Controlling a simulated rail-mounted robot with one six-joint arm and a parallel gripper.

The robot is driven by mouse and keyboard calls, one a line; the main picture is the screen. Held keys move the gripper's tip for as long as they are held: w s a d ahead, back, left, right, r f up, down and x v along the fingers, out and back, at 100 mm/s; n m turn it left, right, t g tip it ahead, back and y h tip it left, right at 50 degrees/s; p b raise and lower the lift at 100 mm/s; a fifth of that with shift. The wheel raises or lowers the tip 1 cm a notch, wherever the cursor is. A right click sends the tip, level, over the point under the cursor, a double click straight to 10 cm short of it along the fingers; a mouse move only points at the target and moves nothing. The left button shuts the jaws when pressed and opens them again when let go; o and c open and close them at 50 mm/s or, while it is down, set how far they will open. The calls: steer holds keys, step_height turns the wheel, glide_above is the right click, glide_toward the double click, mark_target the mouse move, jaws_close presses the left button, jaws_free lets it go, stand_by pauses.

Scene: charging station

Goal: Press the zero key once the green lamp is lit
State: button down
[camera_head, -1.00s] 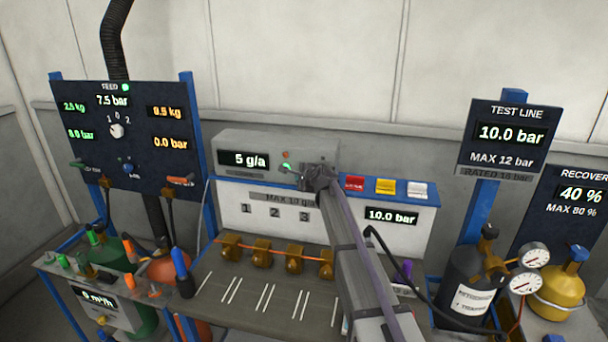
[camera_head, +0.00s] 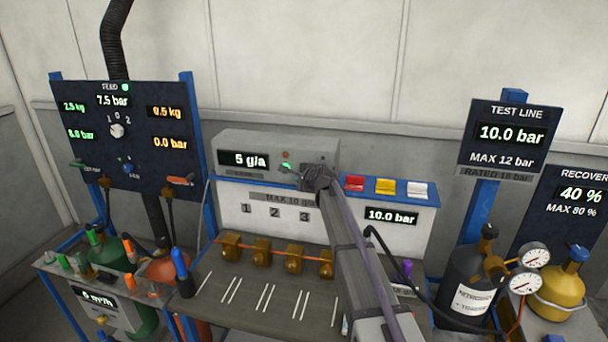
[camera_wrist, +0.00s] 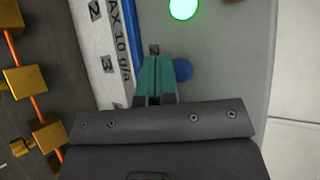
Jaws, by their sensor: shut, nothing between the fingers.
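The grey instrument box (camera_head: 232,145) on the bench has a display reading 5 g/a. Its green lamp (camera_wrist: 183,8) glows brightly in the wrist view. A blue round key (camera_wrist: 182,70), apparently the zero key, shows on the box face just right of my gripper's fingertips and is partly hidden by them. My gripper (camera_wrist: 157,62) is shut and empty, its teal fingers pointing at the box face. I cannot tell whether the tips touch the key. In the head view my wrist hides the key, and the green lamp (camera_head: 287,167) shows beside it.
An orange-red lamp (camera_head: 285,155) is on the box near the green one. Red (camera_head: 354,183), yellow (camera_head: 385,186) and white (camera_head: 417,189) switches stand right of my arm. A black gas cylinder (camera_head: 468,270) stands at right.

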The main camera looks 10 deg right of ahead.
stand_by(0.6)
steer(key=shift+w+d, duration=0.15)
steer(key=shift+w, duration=0.25)
steer(key=shift+w+d, duration=0.2)
steer(key=shift+w, duration=0.15)
stand_by(0.6)
steer(key=shift+s+a, duration=0.35)
steer(key=shift+s, duration=0.4)
steer(key=s, duration=0.1)
steer(key=s+a, duration=0.1)
steer(key=s, duration=0.1)
steer(key=s+a, duration=0.1)
steer(key=shift+s, duration=0.3)
stand_by(0.6)
